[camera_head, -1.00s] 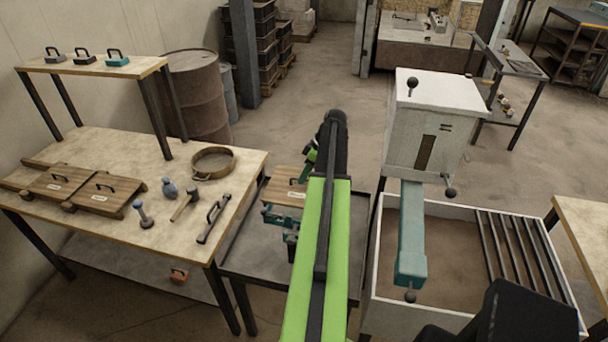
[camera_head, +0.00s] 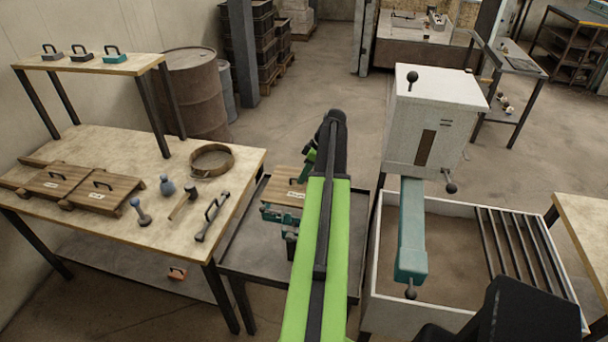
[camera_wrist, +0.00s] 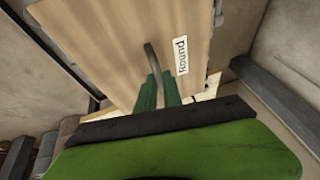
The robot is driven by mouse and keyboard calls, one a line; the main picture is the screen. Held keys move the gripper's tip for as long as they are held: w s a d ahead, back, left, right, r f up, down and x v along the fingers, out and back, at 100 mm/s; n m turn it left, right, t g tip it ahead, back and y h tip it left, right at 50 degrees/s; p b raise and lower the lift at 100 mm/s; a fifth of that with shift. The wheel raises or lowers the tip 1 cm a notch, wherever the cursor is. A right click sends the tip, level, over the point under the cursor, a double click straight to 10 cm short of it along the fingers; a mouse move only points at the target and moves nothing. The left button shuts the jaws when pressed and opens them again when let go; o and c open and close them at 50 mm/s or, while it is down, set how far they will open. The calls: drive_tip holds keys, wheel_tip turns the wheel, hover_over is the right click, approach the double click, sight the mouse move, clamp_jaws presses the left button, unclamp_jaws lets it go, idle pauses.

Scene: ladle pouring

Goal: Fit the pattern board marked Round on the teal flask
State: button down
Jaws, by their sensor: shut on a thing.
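The pattern board marked Round (camera_wrist: 110,40) fills the upper middle of the wrist view, its pale wood face and label toward me. My gripper (camera_wrist: 158,88) is shut on its curved handle (camera_wrist: 152,60). In the head view the board (camera_head: 283,189) shows left of my green arm, partly hidden by it; my gripper's green fingers (camera_head: 308,162) are mostly hidden too. Teal metal parts (camera_head: 280,215), seemingly the teal flask, show just below the board over the grey table. I cannot tell whether board and flask touch.
The grey table (camera_head: 240,262) stands beside a wooden bench (camera_head: 90,150) holding two more boards (camera_head: 103,195), a sieve (camera_head: 212,162), and hand tools. To the right is a white machine (camera_head: 430,125) with a teal arm (camera_head: 410,245) over a sand bin (camera_head: 455,255).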

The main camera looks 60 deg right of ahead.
sight(304, 186)
drive_tip(key=shift+f, duration=0.1)
drive_tip(key=shift+f+b, duration=2.15)
drive_tip(key=shift+b, duration=0.1)
drive_tip(key=shift+f, duration=0.15)
drive_tip(key=c, duration=1.4)
unclamp_jaws()
drive_tip(key=shift+c, duration=0.2)
drive_tip(key=shift+o, duration=0.2)
drive_tip(key=shift+o, duration=0.3)
drive_tip(key=o, duration=0.5)
drive_tip(key=shift+s, duration=0.1)
